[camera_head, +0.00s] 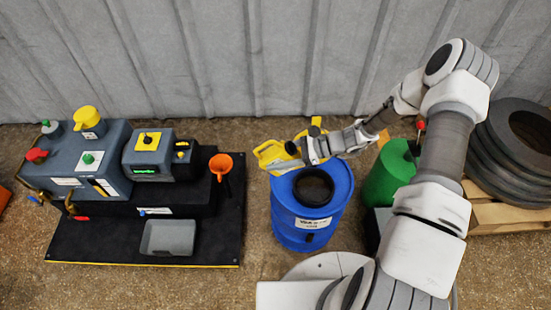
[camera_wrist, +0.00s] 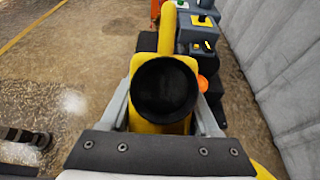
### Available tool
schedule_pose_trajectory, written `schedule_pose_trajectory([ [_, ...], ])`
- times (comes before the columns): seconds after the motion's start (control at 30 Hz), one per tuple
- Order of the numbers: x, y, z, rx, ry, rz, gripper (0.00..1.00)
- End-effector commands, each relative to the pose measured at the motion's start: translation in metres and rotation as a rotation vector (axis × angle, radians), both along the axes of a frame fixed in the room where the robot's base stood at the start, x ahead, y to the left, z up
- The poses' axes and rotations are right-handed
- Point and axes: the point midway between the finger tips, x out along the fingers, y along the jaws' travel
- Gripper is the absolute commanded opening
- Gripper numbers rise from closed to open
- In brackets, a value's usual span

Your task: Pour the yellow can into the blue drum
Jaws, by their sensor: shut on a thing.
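The yellow can (camera_head: 268,154) is held in my gripper (camera_head: 303,150), at the back left of the blue drum's top. It looks tipped well over in the head view. In the wrist view the can (camera_wrist: 163,127) sits between my gripper's two fingers (camera_wrist: 163,105), with a round black end facing the camera and a yellow tube or handle beyond it. The blue drum (camera_head: 292,226) stands upright on the floor with a dark round opening in its top and a white label. I cannot tell whether the can touches the drum, and no liquid shows.
A dark machine (camera_head: 100,160) on a black mat stands left, with an orange funnel (camera_head: 221,164) and a grey tray (camera_head: 168,237). A green container (camera_head: 386,182) is right of the drum. Black tires (camera_head: 510,150) lie on a pallet at far right. A corrugated wall (camera_head: 250,60) is behind.

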Motion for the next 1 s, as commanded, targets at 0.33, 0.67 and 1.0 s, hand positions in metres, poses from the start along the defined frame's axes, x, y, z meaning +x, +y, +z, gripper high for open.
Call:
schedule_pose_trajectory([
  [0.33,0.000,-0.002,0.007,0.059,-0.001,0.000,0.00],
  [0.67,0.000,-0.004,0.014,0.114,-0.001,0.000,0.00],
  [1.0,0.000,-0.008,0.021,0.170,-0.001,0.000,0.00],
])
